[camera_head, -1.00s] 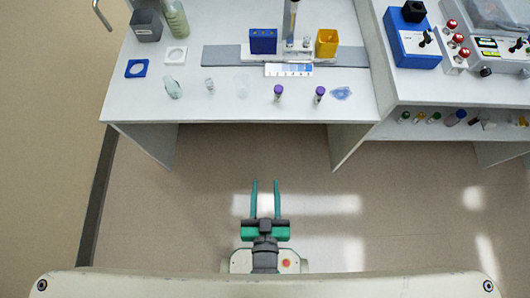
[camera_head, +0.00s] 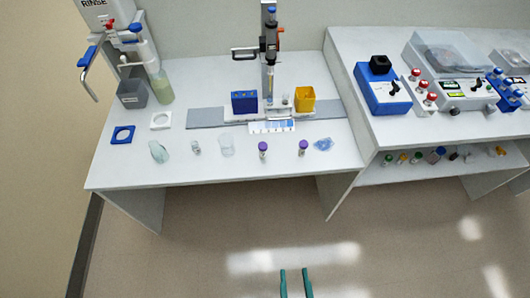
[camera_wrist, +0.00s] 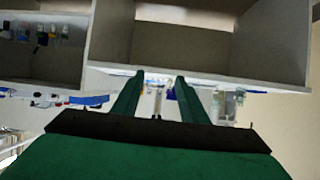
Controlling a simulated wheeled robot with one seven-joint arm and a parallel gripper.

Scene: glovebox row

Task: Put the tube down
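Two small purple-capped tubes stand upright on the white bench near its front edge, a left one (camera_head: 263,150) and a right one (camera_head: 303,148). I cannot tell which one the task means. My gripper (camera_head: 296,284) is in front of the bench, over the floor, well apart from both tubes. Its two green fingers are spread, and nothing shows between them. In the wrist view my gripper (camera_wrist: 152,78) also has its fingers apart and empty, facing the bench.
A blue rack (camera_head: 244,102), a yellow container (camera_head: 305,99) and a pipette stand (camera_head: 270,60) are at the bench's middle. A clear cup (camera_head: 227,146), a small vial (camera_head: 196,148) and a blue crumpled piece (camera_head: 323,145) lie along the front. A shelf (camera_head: 400,172) holds several vials.

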